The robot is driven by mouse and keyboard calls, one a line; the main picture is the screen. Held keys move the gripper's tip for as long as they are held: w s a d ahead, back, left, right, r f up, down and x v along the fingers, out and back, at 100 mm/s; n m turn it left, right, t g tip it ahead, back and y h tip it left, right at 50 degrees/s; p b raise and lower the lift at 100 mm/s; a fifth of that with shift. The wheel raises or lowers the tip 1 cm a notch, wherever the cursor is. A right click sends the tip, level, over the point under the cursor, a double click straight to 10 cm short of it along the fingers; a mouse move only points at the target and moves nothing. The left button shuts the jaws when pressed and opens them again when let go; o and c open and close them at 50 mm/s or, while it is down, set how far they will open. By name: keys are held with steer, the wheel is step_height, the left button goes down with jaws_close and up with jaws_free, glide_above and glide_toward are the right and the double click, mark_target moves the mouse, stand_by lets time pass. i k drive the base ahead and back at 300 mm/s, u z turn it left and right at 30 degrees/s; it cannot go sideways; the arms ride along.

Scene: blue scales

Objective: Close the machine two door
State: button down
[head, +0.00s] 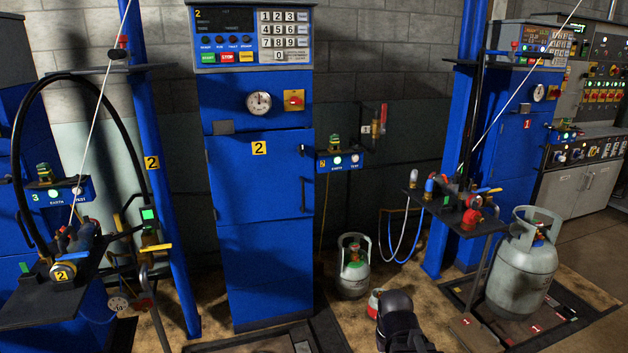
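Machine two is the tall blue cabinet (265,285) in the middle of the head view, with a keypad and a dial on its upper part. Its blue door (258,180) bears a yellow label "2" and has a thin upright handle (303,183) near its right edge. The door looks flush or nearly flush with the cabinet front; I cannot tell whether a small gap is left. A black rounded part of my arm (396,318) shows at the bottom, right of the cabinet and well below the handle. No fingers can be made out on it.
A black shelf (50,300) with fittings stands at the left, beside a blue post (165,180). A small gas cylinder (353,272) stands on the floor right of the cabinet. A larger cylinder (522,270) stands on a scale at the right, near another shelf (455,212).

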mark_target(254, 177)
steer(key=k, duration=1.25)
steer(key=u, duration=0.6)
steer(key=i, duration=2)
steer(key=z, duration=0.6)
